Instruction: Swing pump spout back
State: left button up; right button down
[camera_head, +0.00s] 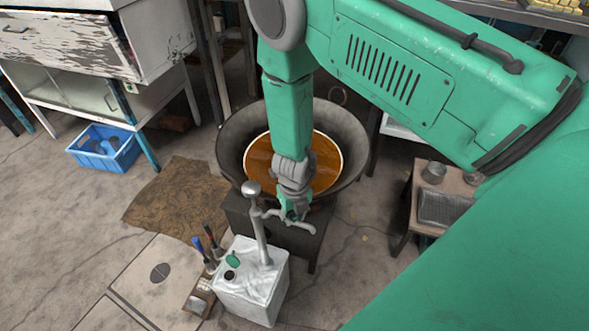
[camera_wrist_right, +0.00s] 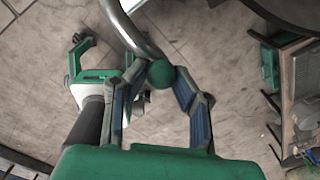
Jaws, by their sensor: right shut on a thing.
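A white canister (camera_head: 250,285) stands on the floor with a grey hand pump (camera_head: 262,235) rising from its top. The pump's curved spout (camera_head: 303,226) reaches right, in front of the wide dark pan (camera_head: 229,150) of brown liquid. My right gripper (camera_head: 291,213) is shut on the spout. In the right wrist view the gripper (camera_wrist_right: 160,85) has its fingers around the grey spout tube (camera_wrist_right: 131,28), with a green ball between them; the grip is partly hidden. What looks like my left gripper (camera_wrist_right: 97,75) shows there at the left, fingers apart and empty. The head view does not show it.
A brown cloth (camera_head: 175,200) lies left of the pan. Tools (camera_head: 210,240) stand beside the canister. A blue crate (camera_head: 105,148) is at the far left. A small table (camera_head: 440,190) stands at the right. Floor in front of the cloth is mostly clear.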

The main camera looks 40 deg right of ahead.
jog(key=shift+w+a+r, duration=0.1)
jog(key=shift+w+r, duration=0.05)
jog(key=shift+w, duration=0.2)
jog(key=c, duration=1.3)
grip_release()
jog(key=shift+s+a, duration=0.1)
jog(key=shift+r, duration=0.4)
notch_tip(320, 180, up, 11)
jog(key=shift+a+r, duration=0.1)
jog(key=shift+a, duration=0.05)
